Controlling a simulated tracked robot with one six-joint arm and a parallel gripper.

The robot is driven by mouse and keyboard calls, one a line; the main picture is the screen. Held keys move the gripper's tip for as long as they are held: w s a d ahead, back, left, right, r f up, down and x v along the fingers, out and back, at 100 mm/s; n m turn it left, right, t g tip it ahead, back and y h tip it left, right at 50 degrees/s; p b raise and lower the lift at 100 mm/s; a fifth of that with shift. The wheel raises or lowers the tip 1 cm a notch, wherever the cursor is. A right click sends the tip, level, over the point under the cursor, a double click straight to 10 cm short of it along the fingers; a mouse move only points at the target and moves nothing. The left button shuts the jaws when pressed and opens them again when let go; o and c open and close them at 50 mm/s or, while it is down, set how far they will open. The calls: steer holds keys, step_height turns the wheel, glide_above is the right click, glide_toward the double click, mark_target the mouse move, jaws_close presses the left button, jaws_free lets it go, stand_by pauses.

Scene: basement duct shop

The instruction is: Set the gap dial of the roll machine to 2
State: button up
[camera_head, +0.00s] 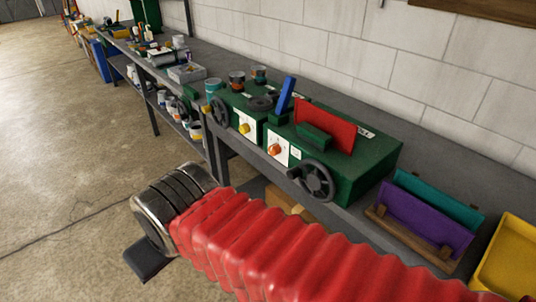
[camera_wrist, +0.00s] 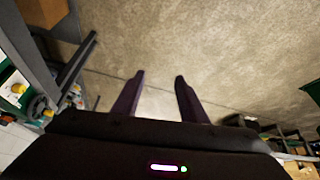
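Two green machines stand side by side on the bench in the head view. The nearer one (camera_head: 362,163) has a red sheet (camera_head: 328,124) standing in its top, an orange dial knob (camera_head: 274,149) on a white plate and a dark handwheel (camera_head: 316,180). The farther one (camera_head: 247,141) has a blue upright piece (camera_head: 287,93), a yellow dial knob (camera_head: 244,128) and a handwheel (camera_head: 220,113). I cannot tell which is the roll machine; dial numbers are too small to read. My gripper (camera_wrist: 157,82) is open and empty over the floor, in front of the bench and away from the dials.
Cans (camera_head: 237,80) stand behind the farther machine. Purple (camera_head: 418,217) and teal (camera_head: 440,199) sheets sit in a wooden rack right of the nearer machine, and a yellow bin (camera_head: 512,262) lies beyond. A lower shelf holds more cans. The concrete floor (camera_head: 65,170) at left is clear.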

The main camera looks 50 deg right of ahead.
steer(key=shift+o, duration=0.8)
steer(key=shift+w+d+f, duration=0.1)
steer(key=shift+d, duration=0.1)
steer(key=shift+o, duration=0.4)
steer(key=w+d+f+g+h, duration=0.1)
steer(key=d+f+g+h, duration=0.1)
steer(key=d, duration=0.4)
steer(key=w+d+f+g+h, duration=0.1)
steer(key=d+f+g+h, duration=0.1)
steer(key=d, duration=0.4)
steer(key=shift+f+n+g+h, duration=0.15)
steer(key=shift+n+g+h, duration=0.25)
steer(key=shift+g+h, duration=0.15)
steer(key=n+g+h, duration=0.4)
steer(key=n+h, duration=0.2)
steer(key=h, duration=0.7)
glide_toward(271, 152)
steer(key=w+a, duration=0.1)
steer(key=a, duration=0.4)
steer(key=shift+d+r+y, duration=0.15)
steer(key=shift+r+y, duration=0.1)
steer(key=shift+d, duration=0.1)
steer(key=s+d, duration=0.1)
steer(key=d, duration=0.8)
steer(key=s+d, duration=0.1)
steer(key=d, duration=0.3)
steer(key=shift+s+d, duration=0.15)
steer(key=shift+s, duration=0.15)
